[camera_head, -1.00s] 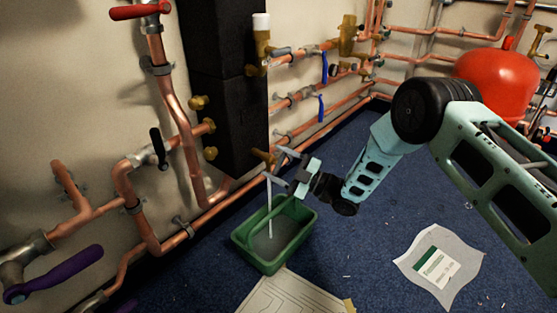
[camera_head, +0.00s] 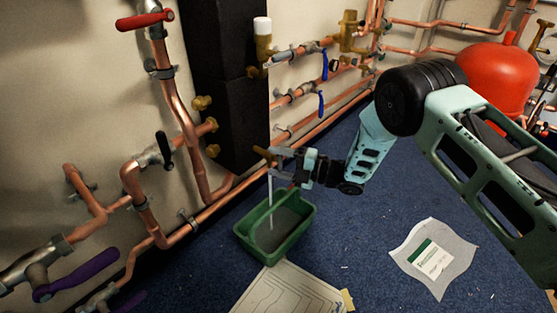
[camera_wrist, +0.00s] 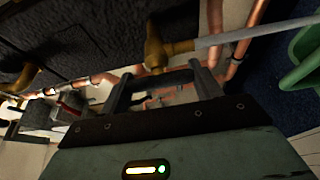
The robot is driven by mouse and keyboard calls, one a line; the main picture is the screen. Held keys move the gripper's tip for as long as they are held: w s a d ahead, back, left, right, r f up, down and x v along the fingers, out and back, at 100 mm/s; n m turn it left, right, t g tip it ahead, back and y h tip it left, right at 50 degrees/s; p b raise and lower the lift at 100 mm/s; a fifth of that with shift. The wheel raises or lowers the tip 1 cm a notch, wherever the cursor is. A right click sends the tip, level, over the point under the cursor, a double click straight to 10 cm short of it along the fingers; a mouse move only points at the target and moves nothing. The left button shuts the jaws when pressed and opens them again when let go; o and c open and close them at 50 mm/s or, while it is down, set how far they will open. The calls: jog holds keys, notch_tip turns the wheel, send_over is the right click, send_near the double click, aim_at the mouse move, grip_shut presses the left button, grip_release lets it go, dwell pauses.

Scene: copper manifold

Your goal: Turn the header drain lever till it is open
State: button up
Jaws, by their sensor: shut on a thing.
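The brass header drain (camera_head: 263,153) sticks out low on the black header block (camera_head: 236,120). It also shows in the wrist view as a brass tee (camera_wrist: 155,48), just beyond my fingertips. My gripper (camera_head: 276,160) reaches it from the right and is shut on its lever; the fingers hide most of the contact. In the wrist view, my fingers (camera_wrist: 162,78) stand either side of the tee's lower end. A thin whitish stream or tube (camera_head: 270,200) runs from the drain down to the green tub (camera_head: 300,232). The lever's exact angle is hard to tell.
Copper pipes run along the wall, with a red lever (camera_head: 145,19), a black lever (camera_head: 164,150), a purple lever (camera_head: 75,275) and blue levers (camera_head: 321,104). A red vessel (camera_head: 495,80) stands at right. Papers (camera_head: 436,260) lie on the blue floor, which is otherwise largely clear.

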jog(key=shift+d+f, duration=0.1)
dwell(0.5)
jog(key=o, duration=1)
jog(key=shift+p+v, duration=3.3)
jog(key=shift+v, duration=5.4)
jog(key=shift+s, duration=0.15)
